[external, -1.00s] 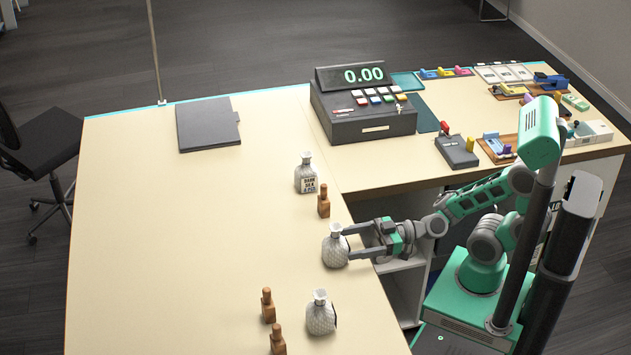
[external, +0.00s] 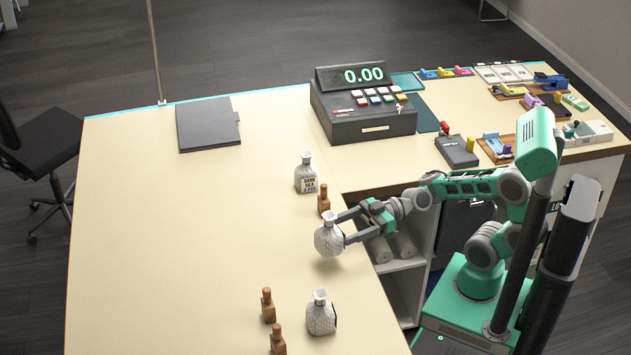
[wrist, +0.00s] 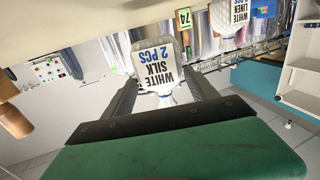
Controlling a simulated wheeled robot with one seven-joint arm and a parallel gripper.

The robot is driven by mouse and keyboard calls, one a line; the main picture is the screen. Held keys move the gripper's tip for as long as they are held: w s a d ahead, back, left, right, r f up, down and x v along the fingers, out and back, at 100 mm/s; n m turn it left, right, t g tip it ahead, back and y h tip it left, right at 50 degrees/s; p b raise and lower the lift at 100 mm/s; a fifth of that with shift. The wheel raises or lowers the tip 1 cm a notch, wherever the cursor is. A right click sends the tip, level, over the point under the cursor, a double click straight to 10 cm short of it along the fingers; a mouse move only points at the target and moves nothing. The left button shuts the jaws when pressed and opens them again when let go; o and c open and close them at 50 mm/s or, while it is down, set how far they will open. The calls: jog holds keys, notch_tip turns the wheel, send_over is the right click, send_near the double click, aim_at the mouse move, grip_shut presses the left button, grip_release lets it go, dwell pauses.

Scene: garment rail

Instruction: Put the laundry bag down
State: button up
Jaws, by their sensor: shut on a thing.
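My gripper (external: 338,230) is shut on a white quilted laundry bag (external: 327,240) with a tied neck. The bag is upright over the counter, and a shadow under it suggests it is slightly raised. In the wrist view the held bag (wrist: 153,62) sits between the two fingers, and its label reads "WHITE SILK 2 PCS". The tan counter (external: 190,250) lies below it. Its exact height over the counter is hard to tell.
A labelled bag (external: 306,178) and a brown wooden piece (external: 323,199) stand just behind the held bag. Another bag (external: 320,315) and two wooden pieces (external: 268,306) stand in front. A dark folder (external: 207,124) lies farther back. The counter's left middle is clear.

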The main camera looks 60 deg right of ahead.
aim_at(318, 239)
jog(key=p+x, duration=0.1)
jog(key=x, duration=0.5)
jog(key=shift+a+r, duration=0.1)
jog(key=shift+a, duration=0.1)
jog(key=o, duration=0.4)
grip_shut()
